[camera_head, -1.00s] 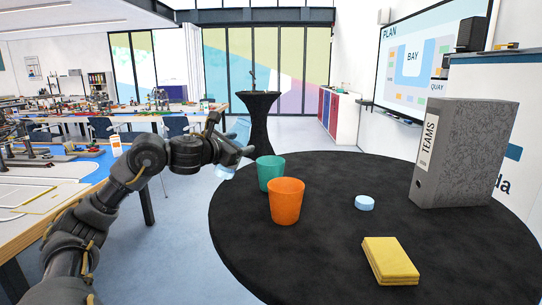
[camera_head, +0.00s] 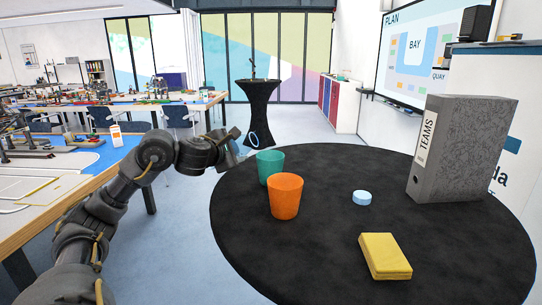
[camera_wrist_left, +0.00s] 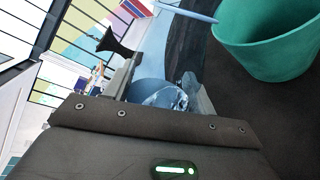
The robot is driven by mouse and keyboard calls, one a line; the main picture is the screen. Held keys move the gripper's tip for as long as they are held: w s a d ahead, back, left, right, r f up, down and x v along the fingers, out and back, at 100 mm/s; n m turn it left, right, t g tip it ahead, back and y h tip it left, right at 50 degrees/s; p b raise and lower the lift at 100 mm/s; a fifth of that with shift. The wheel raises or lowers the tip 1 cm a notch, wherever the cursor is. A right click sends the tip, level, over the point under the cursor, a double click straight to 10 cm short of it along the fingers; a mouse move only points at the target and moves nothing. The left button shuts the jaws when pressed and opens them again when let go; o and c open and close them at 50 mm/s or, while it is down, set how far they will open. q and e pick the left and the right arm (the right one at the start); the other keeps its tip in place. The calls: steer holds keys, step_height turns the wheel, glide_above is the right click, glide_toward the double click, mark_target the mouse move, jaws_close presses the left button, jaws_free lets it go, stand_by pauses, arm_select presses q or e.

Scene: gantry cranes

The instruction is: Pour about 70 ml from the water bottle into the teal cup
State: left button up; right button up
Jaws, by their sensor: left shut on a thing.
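The teal cup (camera_head: 270,161) stands upright on the black round table, partly behind the orange cup (camera_head: 284,196). It also shows at the upper right of the left wrist view (camera_wrist_left: 268,42). My left gripper (camera_head: 234,142) is just left of the teal cup and is shut on the clear water bottle (camera_head: 242,151). In the left wrist view the bottle (camera_wrist_left: 158,94) sits between the jaws. The bottle is tilted, with its blue-ringed mouth (camera_head: 254,139) near the teal cup's rim. I cannot make out any stream, and the cup's inside is hidden. My right gripper is not in view.
On the black table (camera_head: 320,250) lie a light blue cap (camera_head: 362,198) and a yellow block (camera_head: 385,256). A grey binder (camera_head: 460,150) stands at the right. The table is clear between the orange cup and the cap.

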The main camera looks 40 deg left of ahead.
arm_select(q)
steer(key=r+m+p, duration=0.1)
steer(key=p, duration=0.1)
steer(key=shift+a+r+p, duration=0.1)
steer(key=shift+r+p, duration=0.2)
steer(key=shift+r, duration=0.05)
steer(key=shift+r+p, duration=0.2)
steer(key=shift+p, duration=0.2)
steer(key=shift+w+d+r+m+y+p, duration=0.1)
steer(key=shift+d+r+m+y+p, duration=0.35)
steer(key=shift+m+p, duration=0.45)
steer(key=shift+f+m+g+y, duration=0.1)
steer(key=shift+m+g+y, duration=0.15)
steer(key=shift+m+g, duration=0.2)
steer(key=shift+a+m, duration=0.1)
steer(key=shift+m, duration=0.15)
stand_by(0.6)
